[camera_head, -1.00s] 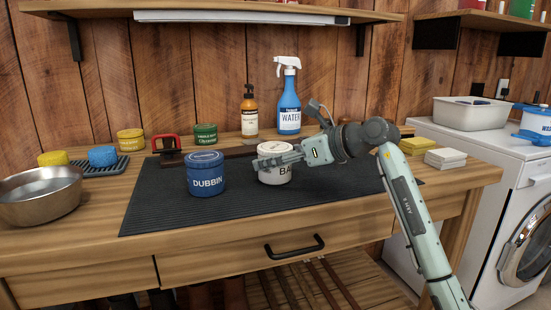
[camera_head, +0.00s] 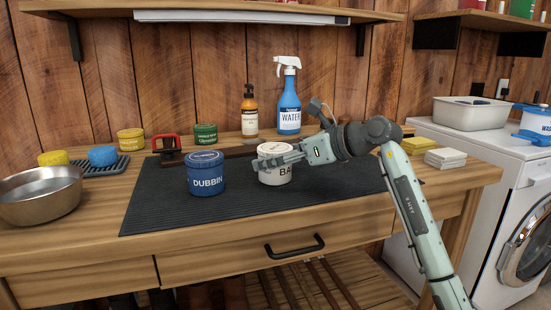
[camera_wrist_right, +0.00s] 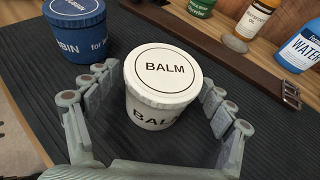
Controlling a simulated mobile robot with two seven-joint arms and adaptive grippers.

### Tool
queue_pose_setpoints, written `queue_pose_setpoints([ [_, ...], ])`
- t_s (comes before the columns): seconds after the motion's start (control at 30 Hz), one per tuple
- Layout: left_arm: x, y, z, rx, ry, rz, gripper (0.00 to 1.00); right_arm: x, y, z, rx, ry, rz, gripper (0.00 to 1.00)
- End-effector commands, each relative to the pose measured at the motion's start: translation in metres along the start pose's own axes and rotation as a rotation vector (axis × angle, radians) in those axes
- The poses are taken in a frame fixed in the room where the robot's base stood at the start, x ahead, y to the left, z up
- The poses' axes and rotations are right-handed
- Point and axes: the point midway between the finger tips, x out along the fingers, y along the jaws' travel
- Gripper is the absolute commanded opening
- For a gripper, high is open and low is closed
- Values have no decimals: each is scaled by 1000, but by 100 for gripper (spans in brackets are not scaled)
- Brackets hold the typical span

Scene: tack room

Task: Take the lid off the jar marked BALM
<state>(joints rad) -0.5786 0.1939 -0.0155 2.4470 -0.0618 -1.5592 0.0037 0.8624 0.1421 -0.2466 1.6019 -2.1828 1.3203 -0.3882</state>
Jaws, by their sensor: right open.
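The white jar marked BALM (camera_head: 277,178) stands upright on the dark ribbed mat (camera_head: 150,213). Its white lid (camera_wrist_right: 163,72), also lettered BALM, is on the jar in the right wrist view. My right gripper (camera_head: 268,160) reaches in from the right at the jar's upper part. In the right wrist view its open fingers (camera_wrist_right: 158,98) stand on either side of the jar, with small gaps that suggest no firm hold. The fingers hide part of the jar in the head view. My left gripper is out of view.
A blue DUBBIN jar (camera_head: 206,175) stands just left of the BALM jar. Behind are a green tin (camera_head: 205,134), an amber bottle (camera_head: 249,112) and a blue WATER spray bottle (camera_head: 289,105). A metal bowl (camera_head: 38,207) is at far left. The mat's front is clear.

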Motion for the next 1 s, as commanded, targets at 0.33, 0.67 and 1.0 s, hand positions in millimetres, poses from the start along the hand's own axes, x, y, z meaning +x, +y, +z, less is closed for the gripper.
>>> queue_pose_setpoints([
  [0.33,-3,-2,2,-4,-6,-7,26,-72,-2,-1,-3,1,-7,82],
  [0.67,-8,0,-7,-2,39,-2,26,-114,-1,-1,-1,1,-2,82],
  [1.0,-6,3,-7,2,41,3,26,-111,10,2,25,-56,32,82],
])
